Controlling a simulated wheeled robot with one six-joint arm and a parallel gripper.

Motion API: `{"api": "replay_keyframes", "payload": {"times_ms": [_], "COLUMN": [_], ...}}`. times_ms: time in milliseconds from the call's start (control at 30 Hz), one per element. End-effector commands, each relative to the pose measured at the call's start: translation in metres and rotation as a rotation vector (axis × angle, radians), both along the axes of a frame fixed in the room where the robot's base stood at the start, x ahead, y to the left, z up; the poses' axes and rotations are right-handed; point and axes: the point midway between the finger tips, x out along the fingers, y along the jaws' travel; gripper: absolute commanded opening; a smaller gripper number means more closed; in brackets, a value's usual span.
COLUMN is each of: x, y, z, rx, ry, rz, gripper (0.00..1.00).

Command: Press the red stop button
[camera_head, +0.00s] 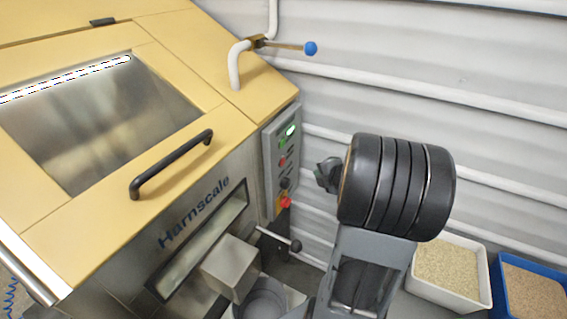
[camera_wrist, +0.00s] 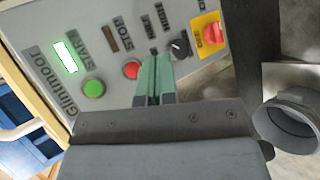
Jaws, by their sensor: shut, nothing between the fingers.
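The red stop button (camera_wrist: 132,69) is a small round button under the word STOP on the grey control panel (camera_wrist: 105,35). In the head view the red button (camera_head: 282,162) sits midway up the panel (camera_head: 268,165). My gripper (camera_wrist: 154,54) is shut and empty, pointing at the panel. In the wrist view its fingertips lie just right of the red button, between it and the black knob (camera_wrist: 180,46). In the head view my gripper (camera_head: 326,174) is to the right of the panel, with a visible gap. The red button is not covered.
A green START button (camera_wrist: 93,88) and a lit display (camera_wrist: 66,56) are beside the stop button. A red emergency knob on a yellow plate (camera_wrist: 212,33) is at the panel's other end. A ball-ended lever (camera_head: 295,246) sticks out below. White (camera_head: 412,290) and blue (camera_head: 497,290) bins stand right.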

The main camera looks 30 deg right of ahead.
Motion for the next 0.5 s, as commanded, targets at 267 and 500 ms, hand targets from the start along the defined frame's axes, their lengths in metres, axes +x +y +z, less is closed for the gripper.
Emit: {"api": "replay_keyframes", "payload": {"times_ms": [267, 500], "x": [0.014, 0.04], "y": [0.009, 0.025], "z": [-0.001, -0.001], "rx": [0.0, -0.001], "ry": [-0.001, -0.001], "rz": [0.002, 0.003], "gripper": [0.0, 0.0]}}
